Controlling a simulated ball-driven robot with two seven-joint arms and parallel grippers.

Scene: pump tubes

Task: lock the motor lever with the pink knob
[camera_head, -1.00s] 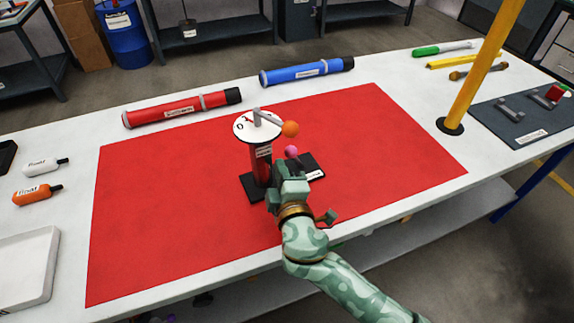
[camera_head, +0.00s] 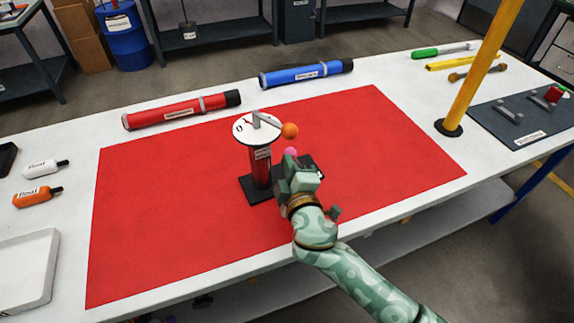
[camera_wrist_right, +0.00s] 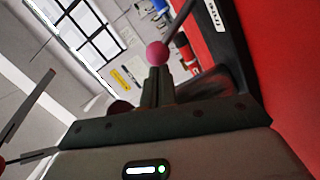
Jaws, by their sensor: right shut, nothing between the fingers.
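The motor stands upright on a black base (camera_head: 254,190), with a red body (camera_head: 261,170) and a white dial (camera_head: 245,128) on top. A grey lever with an orange knob (camera_head: 290,130) lies across the dial and points right. The pink knob (camera_head: 290,152) sits lower, at the right side of the motor, partly hidden by my right gripper (camera_head: 292,161). In the right wrist view the pink knob (camera_wrist_right: 157,53), on a dark rod, is just at the tips of my shut, empty right fingers (camera_wrist_right: 158,74); I cannot tell whether they touch it. My left gripper is not in view.
A red tube (camera_head: 180,110) and a blue tube (camera_head: 305,73) lie behind the red mat (camera_head: 160,230). A yellow post (camera_head: 480,75) stands at the right. Float bottles (camera_head: 38,196) and a white tray (camera_head: 25,270) are at the left. The mat's left side is clear.

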